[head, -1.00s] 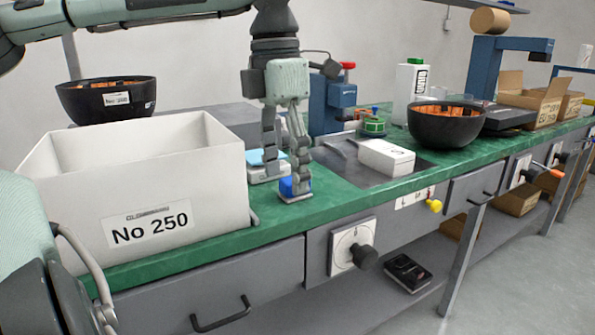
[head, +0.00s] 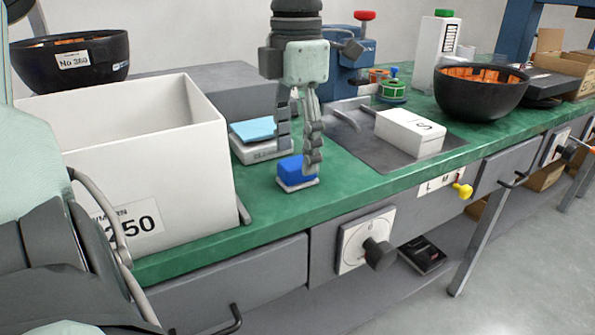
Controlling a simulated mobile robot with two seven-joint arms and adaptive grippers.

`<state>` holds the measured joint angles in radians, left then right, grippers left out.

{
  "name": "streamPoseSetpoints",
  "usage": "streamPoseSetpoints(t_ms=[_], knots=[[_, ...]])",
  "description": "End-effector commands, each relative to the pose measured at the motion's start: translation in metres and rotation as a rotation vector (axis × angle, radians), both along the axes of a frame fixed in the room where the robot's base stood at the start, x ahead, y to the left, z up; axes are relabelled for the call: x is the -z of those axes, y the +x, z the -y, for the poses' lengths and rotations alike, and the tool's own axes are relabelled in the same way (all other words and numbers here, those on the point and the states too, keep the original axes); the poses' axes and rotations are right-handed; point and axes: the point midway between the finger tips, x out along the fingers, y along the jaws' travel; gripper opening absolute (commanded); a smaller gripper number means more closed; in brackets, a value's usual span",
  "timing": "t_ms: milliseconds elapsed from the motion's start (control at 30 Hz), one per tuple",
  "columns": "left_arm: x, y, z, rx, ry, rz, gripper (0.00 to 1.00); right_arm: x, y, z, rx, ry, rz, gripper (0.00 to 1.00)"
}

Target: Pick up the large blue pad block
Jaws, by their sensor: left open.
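A dark blue block (head: 291,168) sits on a small white base on the green bench top, near the front edge. A flat light blue pad (head: 254,130) lies on a white scale-like unit (head: 263,150) just behind and left of it. My left gripper (head: 298,160) points down at the dark blue block, its fingers apart. One finger is at the block's right side and hides part of it; the other is behind it, beside the white unit. I cannot tell whether either finger touches the block. My right gripper is not in view.
A large white bin (head: 150,140) stands close on the left. A white box (head: 410,133) lies on a dark mat (head: 362,150) to the right. A black bowl (head: 480,95) and a white bottle (head: 433,50) stand farther right. Green bench top is clear in front of the block.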

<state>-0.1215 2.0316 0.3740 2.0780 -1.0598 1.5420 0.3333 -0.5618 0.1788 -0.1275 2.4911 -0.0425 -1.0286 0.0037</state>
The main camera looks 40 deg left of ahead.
Motion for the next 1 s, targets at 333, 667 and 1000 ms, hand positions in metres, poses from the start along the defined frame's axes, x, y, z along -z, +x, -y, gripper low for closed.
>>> streamPoseSetpoints(t_ms=[333,667,1000], knots=[[0.032,0.001,0.001,-0.002,-0.001,0.002,0.62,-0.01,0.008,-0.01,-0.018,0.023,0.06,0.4],[0.031,0.001,0.001,-0.002,-0.001,0.002,0.4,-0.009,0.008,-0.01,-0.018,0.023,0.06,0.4],[0.032,0.0,0.001,-0.002,0.0,0.001,0.05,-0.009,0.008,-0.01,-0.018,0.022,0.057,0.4]])
